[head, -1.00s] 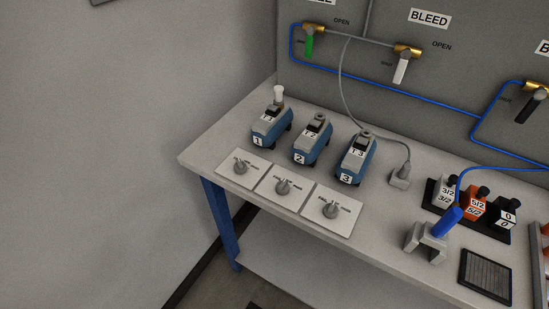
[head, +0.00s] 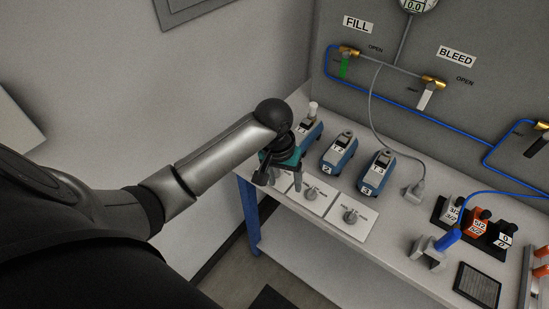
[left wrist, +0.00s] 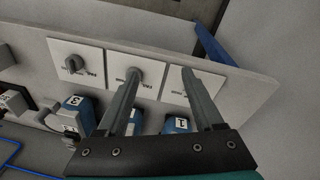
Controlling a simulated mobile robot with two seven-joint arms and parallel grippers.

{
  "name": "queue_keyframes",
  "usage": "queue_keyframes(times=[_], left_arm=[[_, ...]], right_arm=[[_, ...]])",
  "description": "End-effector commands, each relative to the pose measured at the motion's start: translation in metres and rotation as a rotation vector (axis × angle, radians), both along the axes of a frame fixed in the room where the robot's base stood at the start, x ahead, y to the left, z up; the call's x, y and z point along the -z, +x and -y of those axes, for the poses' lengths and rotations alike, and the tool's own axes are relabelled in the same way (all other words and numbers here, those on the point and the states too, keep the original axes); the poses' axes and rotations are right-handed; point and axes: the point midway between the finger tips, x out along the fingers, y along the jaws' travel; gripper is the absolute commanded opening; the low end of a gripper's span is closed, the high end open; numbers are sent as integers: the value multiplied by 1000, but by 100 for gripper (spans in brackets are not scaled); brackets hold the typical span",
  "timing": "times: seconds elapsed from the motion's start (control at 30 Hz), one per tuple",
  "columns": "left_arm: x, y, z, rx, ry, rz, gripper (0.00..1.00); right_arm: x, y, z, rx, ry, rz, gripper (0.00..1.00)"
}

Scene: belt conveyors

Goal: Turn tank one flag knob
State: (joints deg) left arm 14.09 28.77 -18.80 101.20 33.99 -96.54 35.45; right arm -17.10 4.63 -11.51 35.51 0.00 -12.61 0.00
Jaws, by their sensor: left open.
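Tank 1 is a small blue and grey unit (head: 309,135) at the left end of the bench row. It also shows in the left wrist view (left wrist: 179,124). Its white knob plate (left wrist: 217,88) is the right-hand one of three there; its knob cannot be made out behind a finger. In the head view my left gripper (head: 267,178) hangs over this plate and hides most of it. In the left wrist view my left gripper (left wrist: 161,76) is open and empty. One finger overlaps plate one, the other reaches toward the middle plate's knob. My right gripper is not in view.
Plates with knobs for tank 2 (head: 312,194) and tank 3 (head: 350,216) lie beside it. Tanks 2 (head: 340,155) and 3 (head: 377,175) stand behind them. Several numbered blocks and a blue-handled tool (head: 447,241) are at the right. A pipe panel rises behind.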

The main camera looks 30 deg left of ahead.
Motion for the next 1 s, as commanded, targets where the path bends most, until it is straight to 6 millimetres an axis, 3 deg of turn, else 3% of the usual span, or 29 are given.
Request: queue_keyframes(times=[0.03, 0.3, 0.5, 0.67, 1.0], left_arm=[[-19, 10, -11, -36, 11, -11, 69], [-70, 48, -61, -282, 4, -79, 69], [-86, 57, -76, -369, -8, -98, 69], [-71, 57, -75, -377, -10, -101, 69], [2, 60, -72, -377, -8, -102, 69]], right_arm=[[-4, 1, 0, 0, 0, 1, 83], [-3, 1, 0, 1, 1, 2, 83], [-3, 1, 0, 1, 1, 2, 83], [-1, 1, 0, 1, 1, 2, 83], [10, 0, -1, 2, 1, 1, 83]])
